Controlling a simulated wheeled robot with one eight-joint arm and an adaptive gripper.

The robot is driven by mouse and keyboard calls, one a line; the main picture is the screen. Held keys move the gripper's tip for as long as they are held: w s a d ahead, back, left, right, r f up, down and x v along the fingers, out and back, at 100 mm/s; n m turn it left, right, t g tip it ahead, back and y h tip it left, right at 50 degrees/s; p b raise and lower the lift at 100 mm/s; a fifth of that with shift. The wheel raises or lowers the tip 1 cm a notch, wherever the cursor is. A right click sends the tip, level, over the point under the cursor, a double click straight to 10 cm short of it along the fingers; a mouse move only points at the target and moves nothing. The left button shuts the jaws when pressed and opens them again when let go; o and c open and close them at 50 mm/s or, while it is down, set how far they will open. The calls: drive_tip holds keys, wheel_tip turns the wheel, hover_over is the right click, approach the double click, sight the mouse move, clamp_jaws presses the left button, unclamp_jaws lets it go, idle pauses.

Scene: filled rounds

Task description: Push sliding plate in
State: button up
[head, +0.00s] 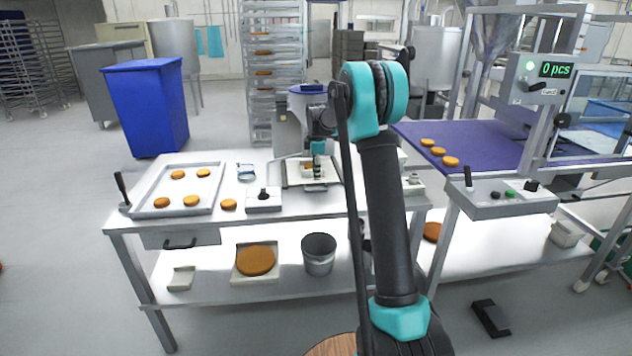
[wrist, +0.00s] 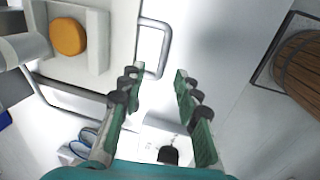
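The sliding plate (head: 333,183) is a pale flat plate on the work table, under the forming machine (head: 295,105). In the wrist view it shows at the upper left as a pale plate (wrist: 122,35) with a square holder (wrist: 98,48) and a round orange patty (wrist: 68,37). A thin U-shaped metal handle (wrist: 166,45) sticks out from its edge. My gripper (wrist: 158,78) is open and empty, with its fingertips around or just above the near end of the handle. I cannot tell whether they touch it. In the head view my gripper (head: 317,165) is small and partly hidden.
A tray (head: 217,188) with several patties stands on the table's left, with a control box (head: 263,203) in front of the machine. A purple conveyor (head: 480,137) is at the right. A wooden barrel (wrist: 302,65) shows at the wrist view's right. Bare tabletop surrounds the handle.

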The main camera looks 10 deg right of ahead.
drive_tip(key=shift+s+r, duration=0.25)
drive_tip(key=shift+r, duration=1.05)
drive_tip(key=shift+s+r, duration=0.2)
drive_tip(key=shift+r, duration=1.05)
drive_tip(key=s+d+f+m, duration=0.1)
drive_tip(key=s+f+m, duration=0.3)
drive_tip(key=s, duration=1.1)
drive_tip(key=s+d+f+m+t, duration=0.1)
drive_tip(key=s+f+m, duration=0.3)
drive_tip(key=s, duration=1.2)
drive_tip(key=s+d+f+m+t, duration=0.1)
drive_tip(key=s+f+m, duration=0.3)
drive_tip(key=s+m, duration=0.5)
drive_tip(key=s+d, duration=0.1)
drive_tip(key=s, duration=0.5)
drive_tip(key=shift+s+d+f+m, duration=0.15)
drive_tip(key=shift+s+f+m, duration=0.1)
drive_tip(key=shift+s+m, duration=0.15)
drive_tip(key=shift+w, duration=0.1)
